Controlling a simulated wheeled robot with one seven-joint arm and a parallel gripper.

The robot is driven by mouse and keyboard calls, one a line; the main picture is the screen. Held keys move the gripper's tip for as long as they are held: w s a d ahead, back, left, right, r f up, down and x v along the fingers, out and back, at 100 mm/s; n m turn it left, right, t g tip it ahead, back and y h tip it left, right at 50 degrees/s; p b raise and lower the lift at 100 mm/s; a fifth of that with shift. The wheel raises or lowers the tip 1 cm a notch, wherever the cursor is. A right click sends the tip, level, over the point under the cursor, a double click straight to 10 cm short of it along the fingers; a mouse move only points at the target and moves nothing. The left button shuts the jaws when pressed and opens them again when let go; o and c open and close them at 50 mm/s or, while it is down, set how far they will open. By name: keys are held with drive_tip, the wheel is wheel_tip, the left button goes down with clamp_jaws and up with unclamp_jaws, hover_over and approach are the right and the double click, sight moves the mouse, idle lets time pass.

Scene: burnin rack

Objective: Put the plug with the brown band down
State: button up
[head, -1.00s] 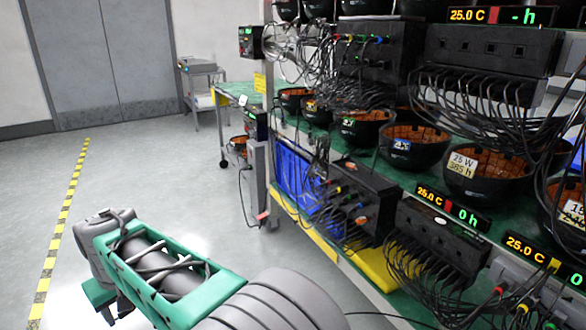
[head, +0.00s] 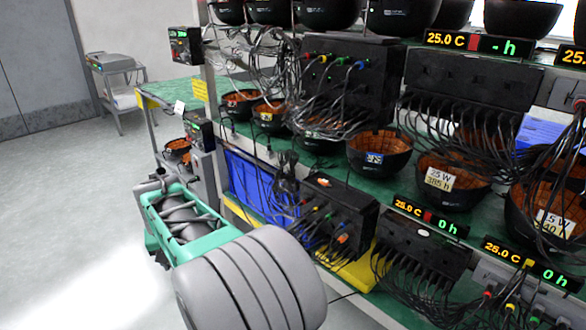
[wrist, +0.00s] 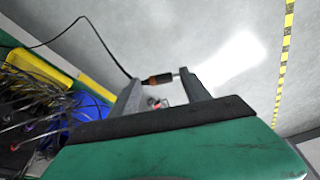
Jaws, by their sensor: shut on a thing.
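In the wrist view my gripper (wrist: 160,78) is shut on a dark plug (wrist: 158,79) with an orange-brown band. The plug lies crosswise between the two fingertips. A thin black cord runs from its left end up and off to the left. Behind the plug is only grey floor, so it is held clear of any surface. In the head view my arm shows at the lower left, but the fingers and the held plug are hidden.
The burn-in rack (head: 322,165) fills the right, with black bowls, socket boxes (head: 340,213) and many hanging cables. A blue bin (head: 258,181) sits low on it. A green-topped table (head: 180,92) and a small cart (head: 115,75) stand behind. The floor at left is open.

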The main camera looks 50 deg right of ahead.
sight(346, 194)
drive_tip(key=s+d+r+m+g+h+p, duration=0.1)
drive_tip(key=s+d+r+m+p, duration=0.5)
drive_tip(key=d, duration=0.3)
drive_tip(key=s+d+r+m+g+p, duration=0.1)
drive_tip(key=s+d+r+m+p, duration=0.2)
drive_tip(key=s+d+r+p, duration=0.5)
drive_tip(key=s+d+r+m+g+h+p, duration=0.1)
drive_tip(key=s+d+r+m+p, duration=0.35)
drive_tip(key=d, duration=0.65)
drive_tip(key=s+d+f+p, duration=0.1)
drive_tip(key=d+f, duration=0.2)
drive_tip(key=d, duration=0.1)
drive_tip(key=s+d+f+p, duration=0.1)
drive_tip(key=d+f, duration=0.2)
drive_tip(key=d, duration=0.2)
drive_tip(key=s+d+f+p, duration=0.2)
drive_tip(key=d+f, duration=0.2)
drive_tip(key=d, duration=0.1)
drive_tip(key=shift+s, duration=0.1)
drive_tip(key=shift+a, duration=0.15)
drive_tip(key=shift+f, duration=0.1)
drive_tip(key=o, duration=1.1)
drive_tip(key=shift+o, duration=0.2)
